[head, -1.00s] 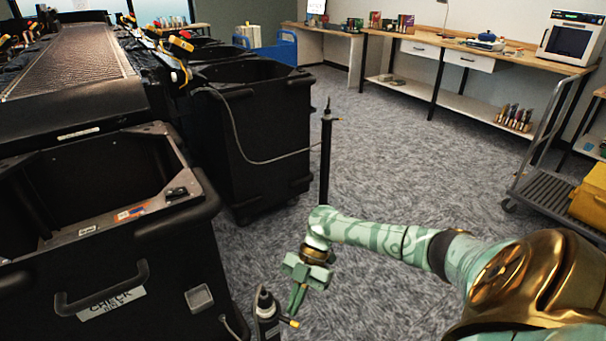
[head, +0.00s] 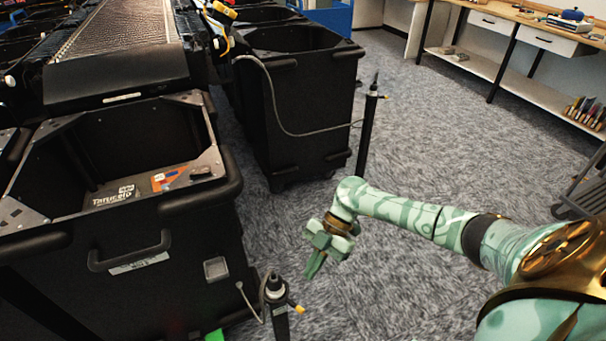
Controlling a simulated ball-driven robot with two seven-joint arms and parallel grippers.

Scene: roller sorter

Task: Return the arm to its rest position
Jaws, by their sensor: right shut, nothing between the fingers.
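My right arm (head: 400,214) comes in from the right, green-patterned with gold and black joints. Its gripper (head: 314,265) hangs pointing down over the open carpet, to the right of the near black bin. The gripper is shut and holds nothing. It appears apart from the bin and from the short post below it. My left gripper is out of view.
An open black bin (head: 170,215) with a front handle stands at left; another bin (head: 300,110) stands behind. A short post (head: 277,300) and a taller post (head: 367,130) flank the arm. A roller conveyor (head: 115,45) is at upper left, a workbench (head: 530,35) at upper right. Carpet (head: 440,130) is clear between.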

